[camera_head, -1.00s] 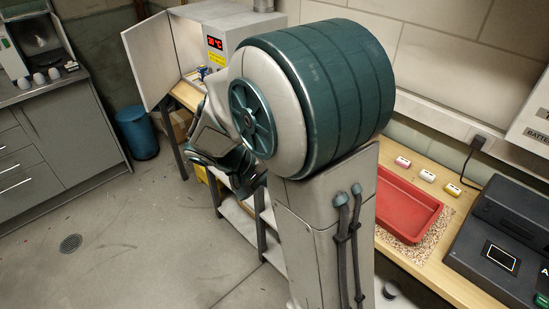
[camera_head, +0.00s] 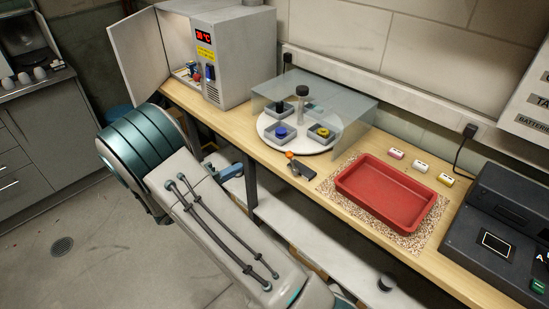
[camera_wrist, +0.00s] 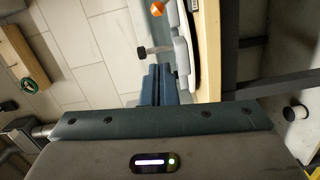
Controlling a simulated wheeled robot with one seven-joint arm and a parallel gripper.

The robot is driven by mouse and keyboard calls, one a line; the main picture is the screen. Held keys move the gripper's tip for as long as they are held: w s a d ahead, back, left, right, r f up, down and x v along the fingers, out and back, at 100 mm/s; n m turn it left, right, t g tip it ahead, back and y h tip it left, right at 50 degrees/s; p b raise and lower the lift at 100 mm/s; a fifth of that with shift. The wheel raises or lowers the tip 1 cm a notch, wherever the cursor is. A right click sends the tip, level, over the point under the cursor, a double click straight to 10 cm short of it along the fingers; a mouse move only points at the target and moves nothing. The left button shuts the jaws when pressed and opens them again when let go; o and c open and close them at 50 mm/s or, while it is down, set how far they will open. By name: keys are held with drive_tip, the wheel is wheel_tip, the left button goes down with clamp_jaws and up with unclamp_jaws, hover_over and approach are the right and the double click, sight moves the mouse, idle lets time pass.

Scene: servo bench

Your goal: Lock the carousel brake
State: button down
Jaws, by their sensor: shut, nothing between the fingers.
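The carousel is a round white turntable (camera_head: 282,141) on the wooden bench, under a clear cover (camera_head: 345,108). It carries a blue-topped block (camera_head: 281,132), a yellow-topped block (camera_head: 322,131) and a dark-topped block. In front of its rim is a small dark fixture (camera_head: 303,173) with an orange knob (camera_head: 290,154), apparently the brake. In the wrist view an orange faceted knob (camera_wrist: 157,9) shows at the top, with a dark-tipped pin (camera_wrist: 141,51) below it. My gripper (camera_wrist: 156,72) is shut and empty, its fingertips close below that pin in the picture. Whether they touch is unclear.
A red tray (camera_head: 388,195) lies right of the carousel, with several small blocks (camera_head: 420,167) behind it. A grey oven (camera_head: 235,60) with an open door stands left. A black device (camera_head: 500,235) stands at the right. A lower shelf (camera_head: 325,240) runs below the bench.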

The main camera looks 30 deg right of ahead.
sight(292, 163)
drive_tip(key=shift+d, duration=0.15)
drive_tip(key=d+p, duration=0.5)
drive_tip(key=d, duration=0.8)
drive_tip(key=shift+w+f, duration=0.2)
drive_tip(key=shift+f, duration=0.05)
drive_tip(key=shift+a+b, duration=0.1)
drive_tip(key=shift+b, duration=0.25)
